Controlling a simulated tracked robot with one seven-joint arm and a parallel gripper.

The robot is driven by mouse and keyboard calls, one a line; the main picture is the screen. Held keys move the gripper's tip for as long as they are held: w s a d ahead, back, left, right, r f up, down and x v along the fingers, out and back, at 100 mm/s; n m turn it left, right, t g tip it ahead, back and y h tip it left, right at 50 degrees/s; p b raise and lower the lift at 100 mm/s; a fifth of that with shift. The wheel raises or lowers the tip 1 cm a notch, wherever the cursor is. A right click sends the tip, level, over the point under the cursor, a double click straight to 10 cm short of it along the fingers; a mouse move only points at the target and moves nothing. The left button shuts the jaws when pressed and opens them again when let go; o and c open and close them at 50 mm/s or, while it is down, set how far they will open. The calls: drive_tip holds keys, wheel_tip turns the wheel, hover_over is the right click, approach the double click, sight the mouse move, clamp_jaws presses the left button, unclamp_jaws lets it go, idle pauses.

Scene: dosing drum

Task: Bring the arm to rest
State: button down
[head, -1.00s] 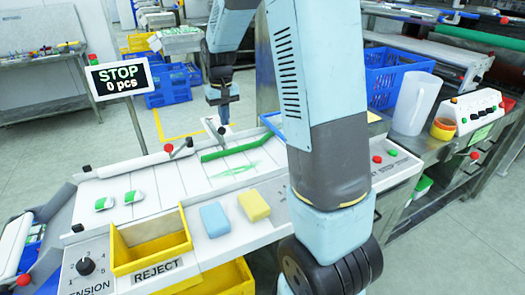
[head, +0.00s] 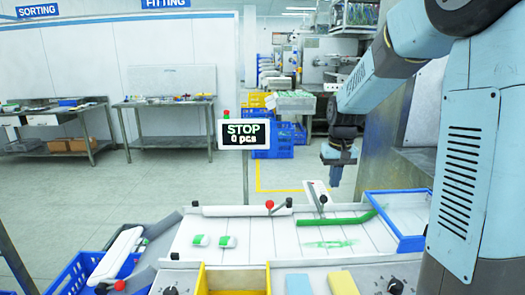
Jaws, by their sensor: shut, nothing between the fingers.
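My arm comes down from the upper right in the head view and bends at the elbow. My gripper (head: 335,176) hangs pointing down beyond the far edge of the white sorting table (head: 275,236). It is shut and empty, and looks apart from the table; its fingers are small in the picture. The display (head: 246,134) on its post reads STOP and 0 pcs. Two small green-and-white pieces (head: 200,240) (head: 227,242) lie on the table's left part. A green bar (head: 338,221) lies slantwise across its right part, with green streaks in front of it.
A lever with a white plate (head: 316,194) stands at the table's far edge, near my gripper. A blue-rimmed tray (head: 411,243) is at the right. A yellow bin (head: 232,280), blue block (head: 298,284) and yellow block (head: 342,283) are at the front. Open floor lies behind.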

drive_tip(key=s+r+t, duration=0.2)
drive_tip(key=s+r, duration=0.3)
drive_tip(key=s, duration=0.8)
drive_tip(key=s+r+t, duration=0.2)
drive_tip(key=s+r, duration=0.3)
drive_tip(key=s, duration=0.8)
drive_tip(key=shift+s+r+t, duration=0.15)
drive_tip(key=shift+s+t, duration=0.05)
drive_tip(key=shift+t, duration=0.2)
